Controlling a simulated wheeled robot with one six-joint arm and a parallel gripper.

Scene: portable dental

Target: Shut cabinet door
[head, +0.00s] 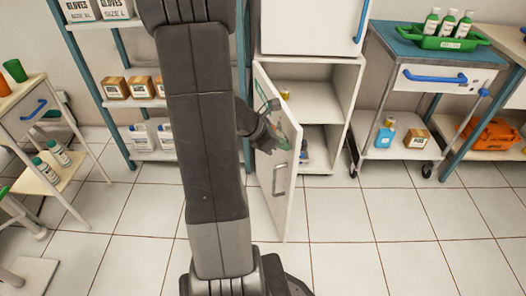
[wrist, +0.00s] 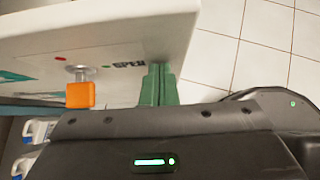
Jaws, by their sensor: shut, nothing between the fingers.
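The white cabinet (head: 340,105) stands behind my arm in the head view. Its lower door (head: 284,205) stands open, swung out toward the camera, with a grey bar handle (head: 279,181) on its visible face. My gripper (head: 267,140) is at the upper part of that face, above the handle. In the wrist view, my green fingers (wrist: 157,84) are together and empty, close against a white panel (wrist: 110,35) marked "OPEN". Contact is unclear. An orange block (wrist: 80,95) on a metal stem is beside them. My arm hides part of the cabinet's left side.
The cabinet shelves hold a few small items. A blue-topped trolley (head: 398,50) stands to the right with a green bottle tray (head: 450,42). A blue-framed shelf (head: 140,104) with boxes is on the left, beside a small cart (head: 32,118). The tiled floor (head: 350,240) in front is clear.

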